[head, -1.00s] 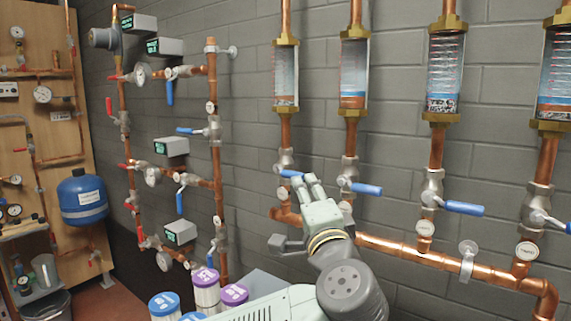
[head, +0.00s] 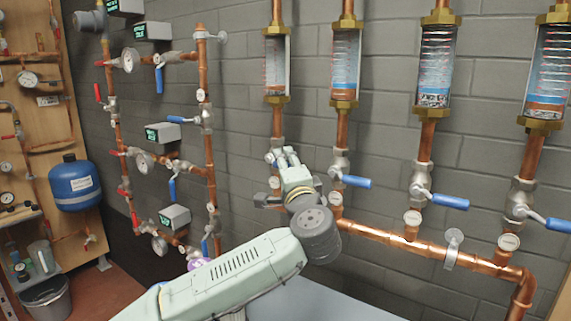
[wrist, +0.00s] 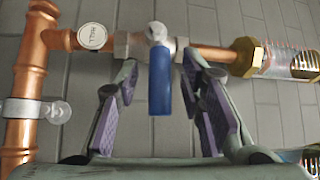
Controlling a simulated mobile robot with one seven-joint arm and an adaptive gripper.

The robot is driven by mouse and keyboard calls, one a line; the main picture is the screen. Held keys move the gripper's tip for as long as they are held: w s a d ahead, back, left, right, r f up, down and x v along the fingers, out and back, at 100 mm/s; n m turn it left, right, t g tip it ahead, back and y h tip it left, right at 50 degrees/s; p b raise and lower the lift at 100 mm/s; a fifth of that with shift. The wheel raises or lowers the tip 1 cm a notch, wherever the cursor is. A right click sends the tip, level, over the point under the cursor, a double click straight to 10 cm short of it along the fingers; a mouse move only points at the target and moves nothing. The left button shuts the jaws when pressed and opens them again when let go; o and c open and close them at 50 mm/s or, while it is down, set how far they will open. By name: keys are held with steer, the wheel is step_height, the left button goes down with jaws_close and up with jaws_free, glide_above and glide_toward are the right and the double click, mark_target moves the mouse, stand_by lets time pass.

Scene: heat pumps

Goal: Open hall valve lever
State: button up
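In the wrist view, a blue valve lever (wrist: 160,82) hangs from a metal valve body (wrist: 130,45) on a copper pipe and stands crosswise to that pipe. A round white tag (wrist: 92,37) with small lettering sits beside the valve; it appears to read HALL. My gripper (wrist: 160,72) is open, with one purple-padded finger on each side of the lever and visible gaps to both. In the head view, my gripper (head: 288,156) is at the valve under the leftmost sight-glass tube (head: 277,66) and hides its lever.
Other valves with blue levers, such as the neighbouring lever (head: 356,181) and another lever (head: 450,201), stand to the right. A horizontal copper pipe (head: 420,247) runs below them. Left are more copper pipes, gauges and a blue tank (head: 74,185). The grey brick wall is close behind.

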jaws_close()
stand_by(0.4)
stand_by(0.4)
